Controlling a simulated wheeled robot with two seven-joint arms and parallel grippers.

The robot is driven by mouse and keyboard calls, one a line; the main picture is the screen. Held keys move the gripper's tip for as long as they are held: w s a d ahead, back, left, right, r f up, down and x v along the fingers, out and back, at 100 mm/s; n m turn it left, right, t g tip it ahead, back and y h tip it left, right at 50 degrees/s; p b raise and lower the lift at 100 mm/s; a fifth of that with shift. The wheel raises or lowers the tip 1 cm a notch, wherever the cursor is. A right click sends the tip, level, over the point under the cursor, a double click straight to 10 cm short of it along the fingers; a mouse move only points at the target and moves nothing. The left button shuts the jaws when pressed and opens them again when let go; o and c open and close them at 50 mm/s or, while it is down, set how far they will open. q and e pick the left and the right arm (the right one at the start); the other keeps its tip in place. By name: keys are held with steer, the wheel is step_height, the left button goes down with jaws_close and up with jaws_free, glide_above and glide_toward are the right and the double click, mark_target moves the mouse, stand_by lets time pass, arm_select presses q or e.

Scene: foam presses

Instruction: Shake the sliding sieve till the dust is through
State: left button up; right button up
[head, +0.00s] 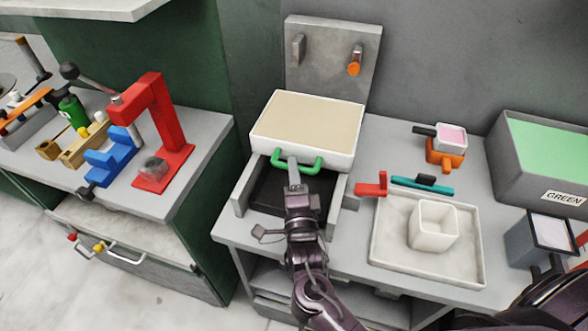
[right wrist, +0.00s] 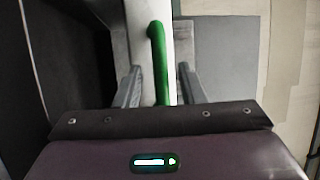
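The sliding sieve is a white-walled box (head: 330,151) with a flat beige fill (head: 308,120), sitting at the back of its grey-sided frame (head: 243,190). Its green handle (head: 310,170) faces me, and a dark bed (head: 268,190) lies in front of and below it. My right gripper (head: 294,172) is at the handle. In the right wrist view, its two fingers (right wrist: 159,85) stand apart on either side of the green handle (right wrist: 160,50), with visible gaps. What lies under the sieve is hidden. My left gripper is not in view.
Right of the frame stand a red block (head: 371,186), a teal bar (head: 420,186) and a white tray (head: 382,250) holding a square cup (head: 433,226). A grey bin labelled GREEN (head: 500,160) is at far right. A red press (head: 157,125) stands on the left bench.

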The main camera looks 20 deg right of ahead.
jaws_close()
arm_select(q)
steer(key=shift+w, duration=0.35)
arm_select(e)
steer(key=s+a, duration=0.4)
steer(key=s, duration=0.2)
steer(key=shift+s+a, duration=0.25)
steer(key=shift+s, duration=0.1)
jaws_free()
